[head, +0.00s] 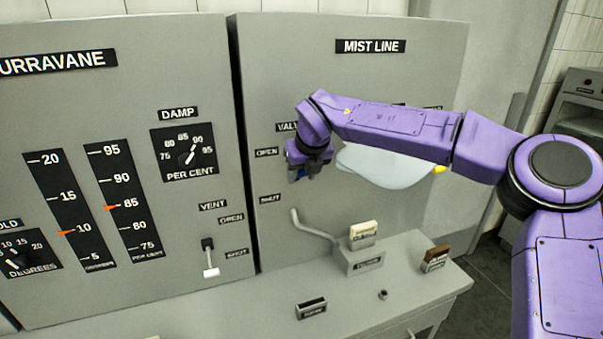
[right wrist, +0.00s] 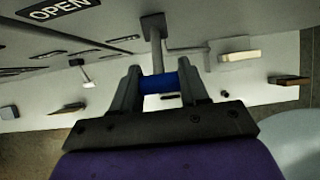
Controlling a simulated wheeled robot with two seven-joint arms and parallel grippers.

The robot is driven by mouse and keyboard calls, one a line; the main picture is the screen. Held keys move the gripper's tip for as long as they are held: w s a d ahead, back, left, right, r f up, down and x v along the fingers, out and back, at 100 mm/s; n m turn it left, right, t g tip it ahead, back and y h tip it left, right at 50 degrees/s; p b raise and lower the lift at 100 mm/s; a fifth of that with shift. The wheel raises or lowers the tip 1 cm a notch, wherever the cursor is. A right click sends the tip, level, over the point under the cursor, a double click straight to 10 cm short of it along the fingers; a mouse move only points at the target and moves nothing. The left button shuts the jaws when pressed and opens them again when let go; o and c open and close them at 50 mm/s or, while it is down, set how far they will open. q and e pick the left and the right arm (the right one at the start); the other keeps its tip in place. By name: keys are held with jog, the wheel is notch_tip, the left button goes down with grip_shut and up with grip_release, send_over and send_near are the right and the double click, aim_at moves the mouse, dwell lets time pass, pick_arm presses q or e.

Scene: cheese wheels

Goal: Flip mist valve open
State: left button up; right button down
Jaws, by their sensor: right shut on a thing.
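The mist valve's blue handle (right wrist: 162,83) sits between the two fingers of my right gripper (right wrist: 160,88) in the right wrist view, with a grey stem (right wrist: 154,32) running from it to the panel. In the head view, my right gripper (head: 304,172) is at the MIST LINE panel (head: 370,46), shut on the handle and hiding most of the valve. It is level with a height between the OPEN label (head: 266,152) and the SHUT label (head: 270,199). The exact lever angle cannot be told. My left gripper is out of view.
A pale rounded bowl-like thing (head: 385,168) is partly behind my right forearm. A bent grey pipe (head: 315,230) and a small box with a cream top (head: 363,235) are below the valve. The vent switch (head: 209,258) is on the left panel.

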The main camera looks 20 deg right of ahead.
jog(key=c, duration=0.6)
grip_release()
jog(key=shift+c, duration=0.2)
jog(key=shift+r, duration=0.1)
jog(key=b+v, duration=0.3)
jog(key=v, duration=0.7)
jog(key=shift+s+d+r, duration=0.1)
jog(key=shift+r, duration=0.05)
